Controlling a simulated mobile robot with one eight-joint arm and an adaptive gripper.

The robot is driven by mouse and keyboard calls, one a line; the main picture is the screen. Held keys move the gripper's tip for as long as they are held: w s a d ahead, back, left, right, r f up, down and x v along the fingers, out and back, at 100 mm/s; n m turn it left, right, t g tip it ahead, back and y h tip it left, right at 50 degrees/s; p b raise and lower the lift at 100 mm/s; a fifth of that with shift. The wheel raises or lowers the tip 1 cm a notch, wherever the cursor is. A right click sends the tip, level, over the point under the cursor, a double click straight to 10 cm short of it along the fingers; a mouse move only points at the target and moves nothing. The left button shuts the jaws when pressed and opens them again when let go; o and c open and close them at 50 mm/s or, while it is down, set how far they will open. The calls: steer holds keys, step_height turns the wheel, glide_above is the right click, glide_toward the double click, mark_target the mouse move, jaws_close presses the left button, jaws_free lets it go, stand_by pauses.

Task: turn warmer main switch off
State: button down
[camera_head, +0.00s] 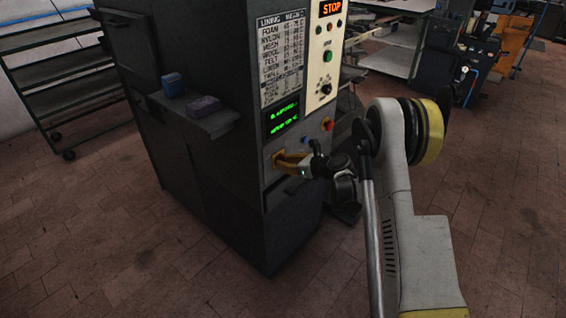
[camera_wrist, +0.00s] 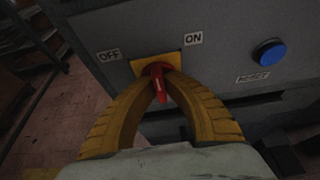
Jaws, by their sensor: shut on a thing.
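The warmer main switch is a red lever (camera_wrist: 161,84) on a yellow plate (camera_wrist: 172,60) in the wrist view. An OFF label (camera_wrist: 109,55) is to the left of the plate and an ON label (camera_wrist: 193,38) is to the right. My gripper (camera_wrist: 160,76) is shut on the red lever, with a yellow finger on each side. The lever's end shows between the fingers and points down in the picture. In the head view my gripper (camera_head: 279,159) is at the lower front of the dark machine (camera_head: 225,190), and the lever is hidden there.
A blue button (camera_wrist: 269,52) with a RESET label (camera_wrist: 253,78) is to the right of the switch. Above my gripper in the head view are green displays (camera_head: 284,115) and a red knob (camera_head: 328,125). A side shelf (camera_head: 205,122) juts out left. The floor (camera_head: 120,230) there is clear.

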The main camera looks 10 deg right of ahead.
steer(key=c, duration=1.5)
jaws_free()
steer(key=v, duration=1.2)
